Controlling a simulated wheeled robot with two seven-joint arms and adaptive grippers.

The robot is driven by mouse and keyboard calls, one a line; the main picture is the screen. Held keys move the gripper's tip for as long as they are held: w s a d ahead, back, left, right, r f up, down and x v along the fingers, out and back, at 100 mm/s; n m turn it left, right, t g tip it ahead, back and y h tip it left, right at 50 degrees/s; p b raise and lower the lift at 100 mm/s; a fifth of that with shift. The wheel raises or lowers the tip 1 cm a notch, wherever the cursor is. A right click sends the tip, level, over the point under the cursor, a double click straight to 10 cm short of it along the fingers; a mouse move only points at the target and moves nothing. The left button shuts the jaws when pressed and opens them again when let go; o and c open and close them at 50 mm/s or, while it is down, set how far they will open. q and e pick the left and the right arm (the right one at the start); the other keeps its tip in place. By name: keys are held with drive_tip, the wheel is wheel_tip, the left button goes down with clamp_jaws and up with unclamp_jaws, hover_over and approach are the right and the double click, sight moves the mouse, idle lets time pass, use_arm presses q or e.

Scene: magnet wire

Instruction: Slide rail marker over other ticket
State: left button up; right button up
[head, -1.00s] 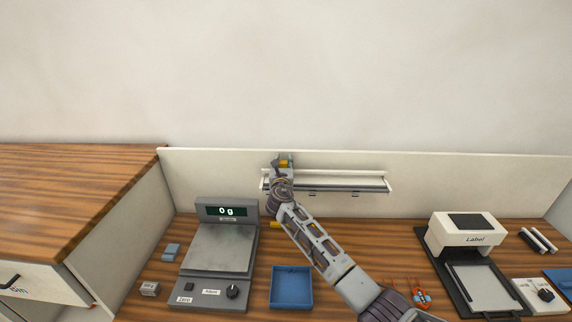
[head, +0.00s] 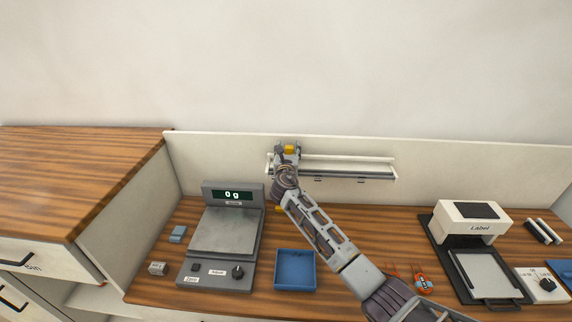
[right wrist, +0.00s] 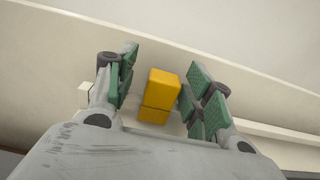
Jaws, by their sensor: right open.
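A pale rail (head: 345,170) runs along the low back panel. The yellow rail marker (head: 290,149) is at the rail's left end. My right gripper (head: 287,155) is there, with its fingers on either side of the marker. In the right wrist view the yellow marker (right wrist: 158,95) stands between the open green-padded fingers (right wrist: 160,92), with a gap visible on its left and the right pads close to it. Small dark pieces show under the rail; I cannot tell whether they are tickets. My left gripper is out of view.
A scale (head: 223,235) reading 0 g and a blue tray (head: 294,270) stand below the rail. A label printer (head: 468,222) is at the right. An orange item (head: 422,282) lies beside my right arm. The rail right of my gripper looks clear.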

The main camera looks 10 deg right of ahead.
drive_tip(key=v, duration=1.1)
idle(0.3)
drive_tip(key=shift+a, duration=0.15)
